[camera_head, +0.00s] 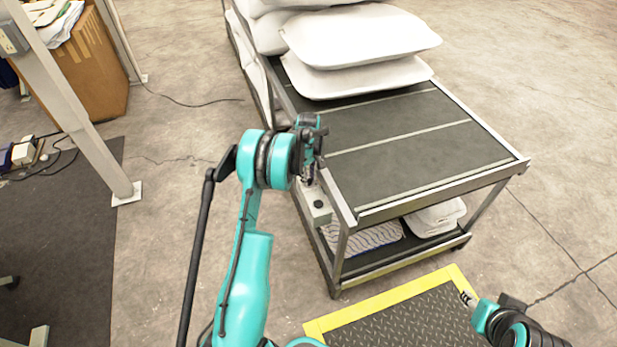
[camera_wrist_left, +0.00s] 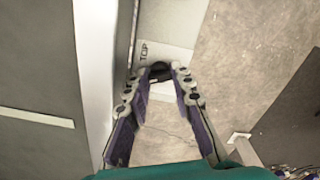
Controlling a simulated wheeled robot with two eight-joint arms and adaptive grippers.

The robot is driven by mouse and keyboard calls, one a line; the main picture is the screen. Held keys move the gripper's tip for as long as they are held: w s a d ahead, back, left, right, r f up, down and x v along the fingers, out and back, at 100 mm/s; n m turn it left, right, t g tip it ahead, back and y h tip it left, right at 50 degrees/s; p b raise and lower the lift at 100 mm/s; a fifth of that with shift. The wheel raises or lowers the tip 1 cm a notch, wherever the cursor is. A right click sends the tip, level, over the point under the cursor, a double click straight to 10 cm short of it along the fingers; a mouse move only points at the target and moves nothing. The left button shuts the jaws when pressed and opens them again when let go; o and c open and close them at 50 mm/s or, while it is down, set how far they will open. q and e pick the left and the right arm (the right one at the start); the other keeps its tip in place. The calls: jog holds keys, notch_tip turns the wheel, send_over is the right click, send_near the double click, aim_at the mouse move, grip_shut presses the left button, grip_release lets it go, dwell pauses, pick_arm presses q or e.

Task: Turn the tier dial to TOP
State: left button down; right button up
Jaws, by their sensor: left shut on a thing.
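The tier dial (camera_wrist_left: 159,68) is a small dark knob between my left gripper's fingertips in the left wrist view. It sits on a pale panel, with the printed word TOP beside it. In the head view the pale control box (camera_head: 315,212) is fixed to the cart's near left side and has a round dark button on top. My left gripper (camera_head: 308,181) reaches down over this box and is shut on the dial; the fingers hide the dial in the head view. Which way the dial points is too small to tell. My right gripper (camera_head: 468,298) is low at the right, away from the cart.
The cart's dark top shelf (camera_head: 410,145) has a metal rim and is bare at its near end. White pillows (camera_head: 360,40) are stacked at its far end. More bedding (camera_head: 435,217) lies on the lower shelf. A yellow-edged mat (camera_head: 400,318) lies in front. A post (camera_head: 85,130) stands left.

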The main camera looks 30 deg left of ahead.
pick_arm(q)
jog(key=m, duration=0.6)
jog(key=shift+m, duration=0.3)
jog(key=m, duration=0.6)
dwell(0.4)
jog(key=c, duration=1.3)
grip_release()
notch_tip(320, 180, up, 12)
